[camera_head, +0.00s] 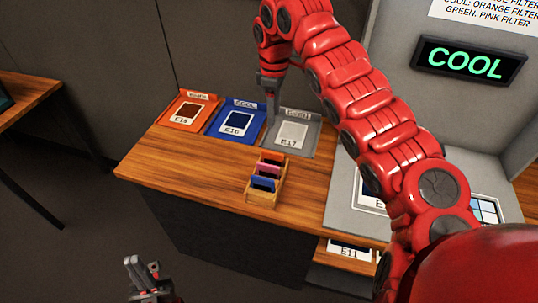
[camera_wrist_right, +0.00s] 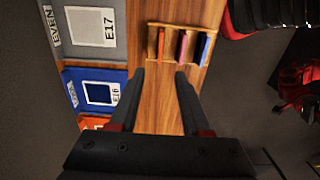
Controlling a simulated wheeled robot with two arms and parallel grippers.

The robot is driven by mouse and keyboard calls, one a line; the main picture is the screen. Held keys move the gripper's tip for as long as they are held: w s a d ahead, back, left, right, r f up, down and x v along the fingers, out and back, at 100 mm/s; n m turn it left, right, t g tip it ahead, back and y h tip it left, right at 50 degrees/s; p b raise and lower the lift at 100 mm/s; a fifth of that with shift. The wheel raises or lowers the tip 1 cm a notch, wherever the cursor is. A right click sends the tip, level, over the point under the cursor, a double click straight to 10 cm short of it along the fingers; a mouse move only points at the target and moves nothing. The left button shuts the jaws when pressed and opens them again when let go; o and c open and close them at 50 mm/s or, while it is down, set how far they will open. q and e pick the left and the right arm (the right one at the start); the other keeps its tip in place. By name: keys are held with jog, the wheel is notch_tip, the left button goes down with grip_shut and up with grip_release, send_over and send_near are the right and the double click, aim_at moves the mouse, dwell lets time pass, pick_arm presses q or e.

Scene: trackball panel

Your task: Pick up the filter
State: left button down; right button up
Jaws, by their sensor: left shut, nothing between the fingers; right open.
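A small wooden rack (camera_head: 259,198) holds upright coloured filters on the wooden counter. In the right wrist view the rack (camera_wrist_right: 152,40) shows a red-orange filter (camera_wrist_right: 161,45), a pink filter (camera_wrist_right: 183,47) and a blue filter (camera_wrist_right: 203,49). My right gripper (camera_head: 271,108) is open, above the back of the counter near the trays. In its wrist view the fingertips (camera_wrist_right: 161,72) are empty and the rack lies beyond them. My left gripper (camera_head: 143,268) is shut and empty, low in front of the counter, away from the rack.
An orange tray (camera_head: 207,109), a blue tray (camera_head: 222,118) and a grey tray (camera_head: 305,146) with labelled cards stand along the counter's back. A lit sign (camera_head: 468,60) reads COOL. The counter (camera_head: 190,165) is bare left of the rack. A grey panel stands at right.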

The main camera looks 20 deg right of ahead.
jog(key=p, duration=0.3)
send_over(272, 153)
notch_tip(272, 153, down, 11)
jog(key=shift+s+d+r, duration=0.1)
jog(key=shift+d+r, duration=0.05)
jog(key=shift+r, duration=0.05)
jog(key=shift+f+p, duration=0.65)
notch_tip(272, 153, down, 4)
jog(key=shift+r+p, duration=0.15)
jog(key=shift+p, duration=0.65)
jog(key=shift+f, duration=0.25)
jog(key=shift+w, duration=0.2)
grip_shut()
